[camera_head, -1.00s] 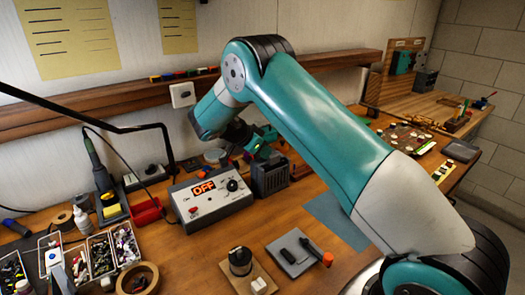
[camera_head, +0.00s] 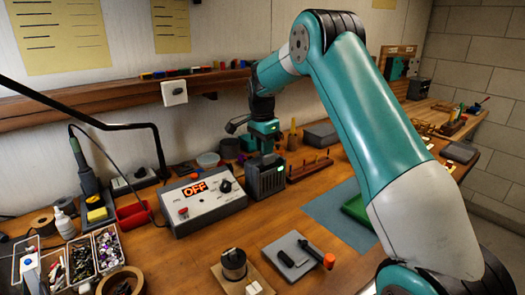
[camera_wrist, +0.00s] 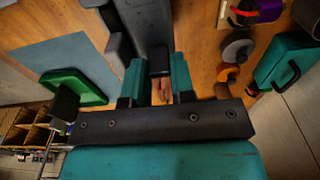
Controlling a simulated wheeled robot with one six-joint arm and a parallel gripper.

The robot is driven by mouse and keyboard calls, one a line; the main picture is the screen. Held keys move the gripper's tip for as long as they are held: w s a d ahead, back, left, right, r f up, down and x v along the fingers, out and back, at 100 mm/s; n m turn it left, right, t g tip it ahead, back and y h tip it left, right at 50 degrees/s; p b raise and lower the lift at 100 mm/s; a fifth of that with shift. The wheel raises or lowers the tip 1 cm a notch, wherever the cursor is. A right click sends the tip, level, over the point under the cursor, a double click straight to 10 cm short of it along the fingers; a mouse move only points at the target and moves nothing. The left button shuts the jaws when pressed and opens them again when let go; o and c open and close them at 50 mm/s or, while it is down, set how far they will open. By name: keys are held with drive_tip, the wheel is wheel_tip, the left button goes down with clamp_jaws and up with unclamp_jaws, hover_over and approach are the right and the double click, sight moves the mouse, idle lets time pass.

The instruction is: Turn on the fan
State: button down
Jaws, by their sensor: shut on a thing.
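A dark grey ribbed box (camera_head: 265,182), which looks like the fan, stands on the bench just right of the control box. A small green glow shows at its upper right. My gripper (camera_head: 265,143) points down at its top from above. In the wrist view my gripper (camera_wrist: 157,82) has its two teal fingers closed on a narrow dark part (camera_wrist: 159,62) at the near end of the dark grey body (camera_wrist: 145,24). The contact is partly hidden. The control box (camera_head: 203,203) has a lit display reading OFF, a dark knob and a red button.
A blue mat (camera_head: 325,215) and a green tray (camera_head: 358,209) lie to the right. A grey plate with a black tool (camera_head: 288,258) lies in front. Part bins (camera_head: 80,258) and a soldering iron (camera_head: 83,165) are at left. A wooden rack (camera_head: 310,168) stands right of the fan.

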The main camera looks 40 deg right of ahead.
drive_tip(key=shift+d+y, duration=0.2)
drive_tip(key=shift+y, duration=0.4)
drive_tip(key=c, duration=1.2)
unclamp_jaws()
drive_tip(key=shift+f, duration=0.1)
drive_tip(key=shift+c, duration=0.2)
wheel_tip(320, 180, up, 18)
drive_tip(key=d+p, duration=0.1)
drive_tip(key=p, duration=0.3)
drive_tip(key=shift+f, duration=0.25)
